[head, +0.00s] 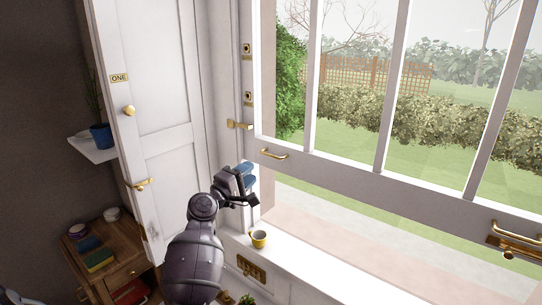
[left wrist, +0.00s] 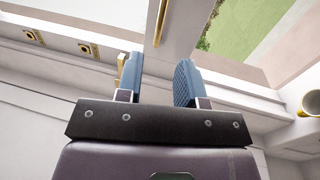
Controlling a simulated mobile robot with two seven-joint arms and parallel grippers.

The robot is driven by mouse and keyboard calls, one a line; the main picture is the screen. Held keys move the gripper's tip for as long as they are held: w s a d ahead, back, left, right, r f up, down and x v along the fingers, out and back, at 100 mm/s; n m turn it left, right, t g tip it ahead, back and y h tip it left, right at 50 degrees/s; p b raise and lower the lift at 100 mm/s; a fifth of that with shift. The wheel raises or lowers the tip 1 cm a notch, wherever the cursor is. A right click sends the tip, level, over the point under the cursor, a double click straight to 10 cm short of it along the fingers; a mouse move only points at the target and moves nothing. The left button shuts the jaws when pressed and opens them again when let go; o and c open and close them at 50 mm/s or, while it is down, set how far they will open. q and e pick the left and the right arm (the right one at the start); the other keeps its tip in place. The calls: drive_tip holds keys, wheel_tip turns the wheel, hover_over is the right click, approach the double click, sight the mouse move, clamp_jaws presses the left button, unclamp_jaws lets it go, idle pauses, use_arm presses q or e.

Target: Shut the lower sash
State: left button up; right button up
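The lower sash (head: 330,172) is a white-framed, glazed panel, raised, with an open gap between its bottom rail and the sill. It carries a brass lift handle (head: 274,154) at its left and another brass handle (head: 517,233) at the right. My left gripper (head: 247,174) is at the left side of the window, below and left of the left handle. In the left wrist view its blue fingers (left wrist: 158,70) stand apart with nothing between them; a brass bar (left wrist: 161,22) on a white rail shows beyond. My right gripper is not in view.
A yellow-and-white mug (head: 259,239) stands on the white sill (head: 330,270) just below my left gripper. A brass catch (head: 238,125) is on the left frame. A white door panel (head: 165,130) and a wooden cabinet (head: 122,277) are to the left.

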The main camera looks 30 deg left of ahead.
sight(271, 155)
use_arm(q)
drive_tip(key=x, duration=1)
drive_tip(key=shift+w+p, duration=0.1)
drive_tip(key=shift+p, duration=0.2)
drive_tip(key=shift+w, duration=0.2)
drive_tip(key=shift+c, duration=0.6)
drive_tip(key=c, duration=0.5)
clamp_jaws()
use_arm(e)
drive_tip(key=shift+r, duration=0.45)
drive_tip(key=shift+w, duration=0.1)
